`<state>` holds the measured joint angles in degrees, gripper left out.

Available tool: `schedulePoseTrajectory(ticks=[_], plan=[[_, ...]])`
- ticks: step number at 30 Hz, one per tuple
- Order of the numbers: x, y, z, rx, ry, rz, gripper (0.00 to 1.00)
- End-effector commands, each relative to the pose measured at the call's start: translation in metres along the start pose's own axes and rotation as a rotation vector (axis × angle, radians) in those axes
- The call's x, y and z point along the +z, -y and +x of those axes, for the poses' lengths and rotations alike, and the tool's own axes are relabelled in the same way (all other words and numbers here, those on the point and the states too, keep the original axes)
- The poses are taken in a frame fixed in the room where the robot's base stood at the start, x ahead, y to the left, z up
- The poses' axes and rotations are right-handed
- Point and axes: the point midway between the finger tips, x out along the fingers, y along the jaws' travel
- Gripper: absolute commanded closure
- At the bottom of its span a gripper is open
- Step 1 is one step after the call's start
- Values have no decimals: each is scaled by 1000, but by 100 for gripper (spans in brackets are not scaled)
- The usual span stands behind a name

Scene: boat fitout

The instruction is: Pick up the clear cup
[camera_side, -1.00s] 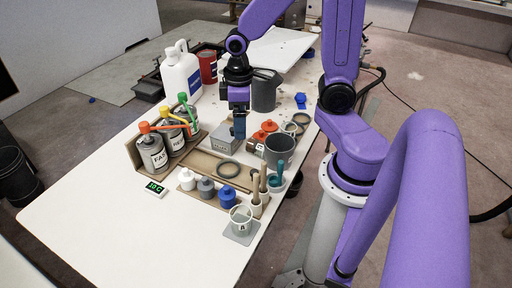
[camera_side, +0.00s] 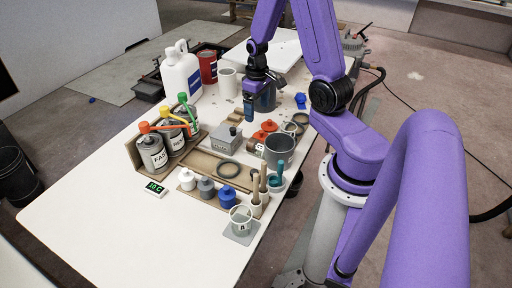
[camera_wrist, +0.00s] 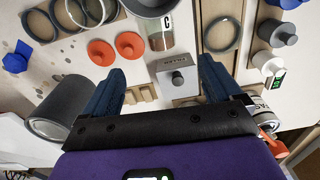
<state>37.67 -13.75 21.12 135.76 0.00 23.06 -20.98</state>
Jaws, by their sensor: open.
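A clear cup marked B (camera_side: 241,221) stands upright on a small grey mat at the near edge of the table in the side view. It is not clear in the wrist view. A second see-through cup marked C (camera_wrist: 160,34) shows in the wrist view, with brownish contents at its bottom. My gripper (camera_side: 249,111) is at the far part of the table, well away from cup B, in front of a dark grey pot. In the wrist view my gripper (camera_wrist: 160,88) has its blue fingers wide apart, with nothing held between them.
A grey box with a knob (camera_wrist: 178,76) lies below the fingers. Red lids (camera_side: 269,126), a grey pot (camera_side: 279,149) and a holder with brushes stand between my gripper and cup B. Labelled tins (camera_side: 152,152) stand at left. The near left tabletop is clear.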

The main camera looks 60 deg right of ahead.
Motion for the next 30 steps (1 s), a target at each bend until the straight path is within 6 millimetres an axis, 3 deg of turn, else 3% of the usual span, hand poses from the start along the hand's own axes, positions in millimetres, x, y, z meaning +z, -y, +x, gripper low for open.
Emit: schedulePoseTrajectory(ticks=[21, 30], plan=[[2, 1, 92, -2, 5, -1, 8], [1, 0, 111, 0, 1, 0, 8]])
